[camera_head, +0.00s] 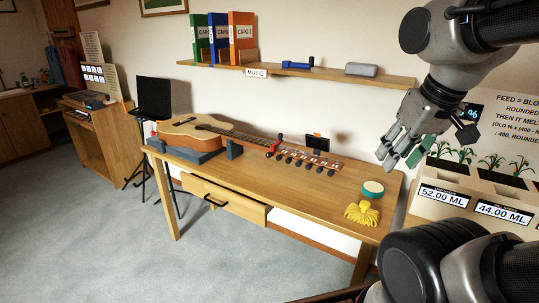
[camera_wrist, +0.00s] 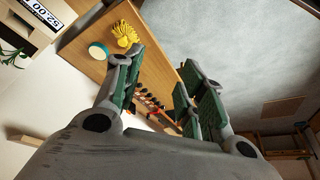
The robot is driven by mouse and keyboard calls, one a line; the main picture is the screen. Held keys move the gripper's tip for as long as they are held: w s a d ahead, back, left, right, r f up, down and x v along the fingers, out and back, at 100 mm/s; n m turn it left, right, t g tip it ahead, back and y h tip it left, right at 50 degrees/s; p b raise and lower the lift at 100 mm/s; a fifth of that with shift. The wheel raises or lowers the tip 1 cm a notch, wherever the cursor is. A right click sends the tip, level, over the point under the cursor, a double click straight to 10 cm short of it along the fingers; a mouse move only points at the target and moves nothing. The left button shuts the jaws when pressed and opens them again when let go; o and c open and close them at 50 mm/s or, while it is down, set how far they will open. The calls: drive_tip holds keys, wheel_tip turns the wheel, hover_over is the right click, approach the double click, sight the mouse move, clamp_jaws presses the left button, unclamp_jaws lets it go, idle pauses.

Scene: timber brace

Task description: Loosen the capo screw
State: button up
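An acoustic guitar (camera_head: 205,134) lies on the wooden table (camera_head: 350,208), its body on a dark grey support and its neck pointing right. A small red piece with a dark knob, seemingly the capo (camera_head: 274,147), sits across the neck near the headstock. Its screw is too small to make out clearly. The headstock (camera_head: 305,161) has several dark tuning pegs. My gripper (camera_head: 399,160) is open and empty, above and right of the headstock, well apart from the guitar. In the wrist view the green-padded fingers (camera_wrist: 161,78) are spread, with the headstock pegs (camera_wrist: 152,103) partly showing between them.
A small dark device (camera_head: 317,143) stands behind the headstock. A wall shelf (camera_head: 300,73) holds binders. Planters (camera_head: 470,185) stand at right.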

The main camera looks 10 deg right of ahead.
drive_tip(key=shift+c, duration=0.2)
drive_tip(key=shift+a, duration=0.15)
drive_tip(key=shift+c, duration=0.9)
drive_tip(key=h, duration=1.1)
approach(267, 155)
drive_tip(key=shift+n+t, duration=0.3)
drive_tip(key=s+d+f, duration=0.2)
drive_tip(key=s, duration=0.1)
drive_tip(key=s+d+f, duration=0.2)
drive_tip(key=s, duration=0.1)
drive_tip(key=s+d+f, duration=0.2)
drive_tip(key=s, duration=0.1)
drive_tip(key=shift+s+f, duration=0.1)
drive_tip(key=shift+f, duration=0.3)
drive_tip(key=w+a+r+m+t, duration=0.4)
drive_tip(key=w+r+m, duration=0.1)
drive_tip(key=w+m, duration=0.25)
drive_tip(key=x, duration=0.7)
drive_tip(key=shift+d+f, duration=0.1)
drive_tip(key=shift+f, duration=0.2)
